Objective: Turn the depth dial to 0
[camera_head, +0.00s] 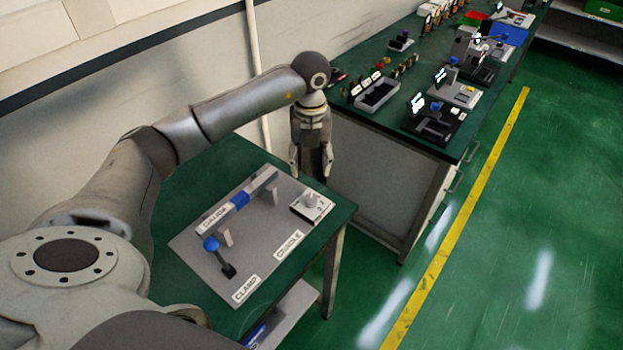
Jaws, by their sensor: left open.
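A grey panel (200,258) lies on a green table in the middle of the view, with CLAMP and CRADLE labels. At its right corner is a small light box with a grey knob (309,200) and dark marks. It may be the depth dial, but its setting is too small to read. My left gripper (311,174) points down, open and empty, above and just behind this knob, apart from it. My right gripper is out of view.
On the panel are a blue-ball lever (211,244), a bar with a blue middle (240,199) and grey uprights. A longer green bench (383,70) with trays and devices stands behind right. The green floor (500,240) to the right is clear.

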